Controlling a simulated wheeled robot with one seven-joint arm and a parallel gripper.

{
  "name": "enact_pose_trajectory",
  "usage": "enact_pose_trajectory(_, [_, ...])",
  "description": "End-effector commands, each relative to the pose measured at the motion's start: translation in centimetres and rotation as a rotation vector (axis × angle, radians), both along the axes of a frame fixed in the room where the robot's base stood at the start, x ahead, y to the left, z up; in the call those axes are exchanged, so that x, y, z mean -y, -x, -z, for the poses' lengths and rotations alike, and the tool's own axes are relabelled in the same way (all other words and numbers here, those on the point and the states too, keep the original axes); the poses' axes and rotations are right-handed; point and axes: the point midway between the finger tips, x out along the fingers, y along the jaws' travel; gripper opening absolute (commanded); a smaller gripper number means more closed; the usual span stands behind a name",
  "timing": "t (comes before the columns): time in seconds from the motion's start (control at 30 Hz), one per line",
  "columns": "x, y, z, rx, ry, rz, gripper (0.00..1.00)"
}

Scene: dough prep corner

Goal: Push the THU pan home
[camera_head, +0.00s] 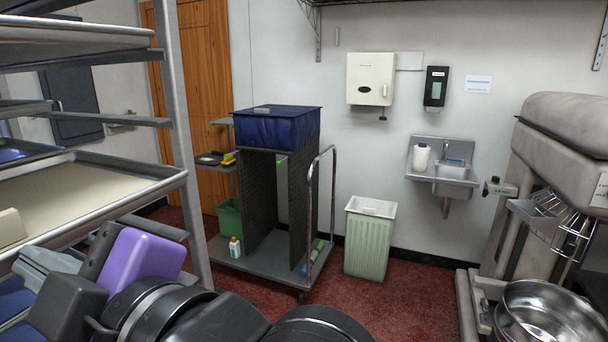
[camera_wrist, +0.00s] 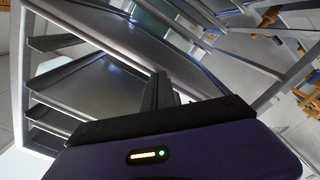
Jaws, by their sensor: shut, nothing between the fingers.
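No THU marking is readable on any pan, so I cannot tell which one it is. In the head view, a sheet pan (camera_head: 145,179) with a pale flat surface sits in the metal rack at the left. Another pan (camera_head: 70,33) sits higher, and part of a blue-lined one (camera_head: 22,150) shows between them. In the wrist view, the rack holds a dark tray or pan (camera_wrist: 85,92). My gripper (camera_wrist: 160,88) is shut and empty, its fingers pointing toward the rack. I cannot tell whether the fingertips touch anything. My purple wrist is low beside the rack in the head view.
The rack's front upright (camera_head: 178,130) stands close to my arm. A cart (camera_head: 250,258) with a blue bin (camera_head: 278,128) stands behind it. A green waste bin (camera_head: 369,240), a wall sink (camera_head: 452,174) and a mixer with a steel bowl (camera_head: 545,315) lie to the right. Red floor shows between them.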

Motion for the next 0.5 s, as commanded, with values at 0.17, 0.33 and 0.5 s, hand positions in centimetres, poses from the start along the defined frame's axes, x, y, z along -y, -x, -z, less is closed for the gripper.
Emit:
enact_pose_trajectory(0.17, [-0.01, 0.00, 0.00, 0.000, 0.000, 0.000, 0.00])
enact_pose_trajectory(0.33, [-0.27, -0.12, 0.01, 0.000, 0.000, 0.000, 0.00])
enact_pose_trajectory(0.5, [-0.71, -0.29, 0.01, 0.000, 0.001, -0.001, 0.00])
